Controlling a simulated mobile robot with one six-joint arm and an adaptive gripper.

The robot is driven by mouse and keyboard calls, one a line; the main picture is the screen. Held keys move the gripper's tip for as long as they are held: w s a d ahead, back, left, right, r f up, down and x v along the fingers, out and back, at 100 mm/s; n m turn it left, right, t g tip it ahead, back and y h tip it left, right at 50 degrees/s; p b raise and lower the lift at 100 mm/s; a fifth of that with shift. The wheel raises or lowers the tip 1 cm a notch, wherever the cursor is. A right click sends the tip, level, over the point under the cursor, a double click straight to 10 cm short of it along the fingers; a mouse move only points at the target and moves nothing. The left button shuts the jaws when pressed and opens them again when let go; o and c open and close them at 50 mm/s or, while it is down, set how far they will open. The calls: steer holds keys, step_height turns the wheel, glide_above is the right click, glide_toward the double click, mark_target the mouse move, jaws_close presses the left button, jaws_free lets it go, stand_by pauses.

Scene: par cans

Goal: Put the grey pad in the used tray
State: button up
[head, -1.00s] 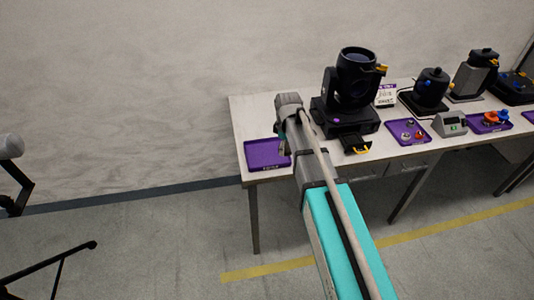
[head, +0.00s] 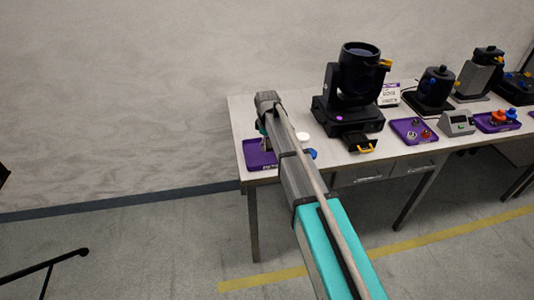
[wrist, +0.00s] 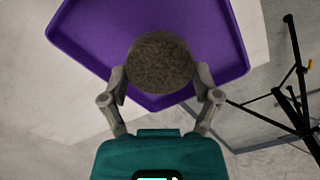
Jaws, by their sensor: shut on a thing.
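The grey pad (wrist: 159,62) is a round, speckled disc, seen in the wrist view between the two fingers of my gripper (wrist: 160,82). My gripper is shut on it. The purple tray (wrist: 85,28) lies behind the pad in that view, so the pad is over the tray; the gap in height cannot be told. In the head view the purple tray (head: 257,155) is at the left front corner of the table, with a small label on its front edge. My arm hides its right part, and the pad cannot be made out there.
The pale table (head: 240,110) holds a black moving-head light (head: 358,80), with a yellow-handled part (head: 361,147) at its front. A white disc (head: 302,136) and a blue thing (head: 311,154) are just right of my arm. More purple trays (head: 398,124) stand farther right.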

mark_target(266, 154)
steer(key=shift+f, duration=0.1)
stand_by(0.3)
steer(key=shift+w+a+f+b, duration=0.2)
steer(key=shift+f+b, duration=0.2)
steer(key=shift+w+a+f+b, duration=0.15)
steer(key=shift+w+f+b, duration=0.05)
steer(key=shift+f+b, duration=1.4)
steer(key=shift+s+f, duration=0.1)
steer(key=shift+f, duration=0.1)
steer(key=o, duration=0.6)
steer(key=shift+r, duration=0.1)
steer(key=shift+c, duration=0.2)
steer(key=shift+r, duration=0.1)
step_height(266, 154, up, 12)
steer(key=p, duration=1.2)
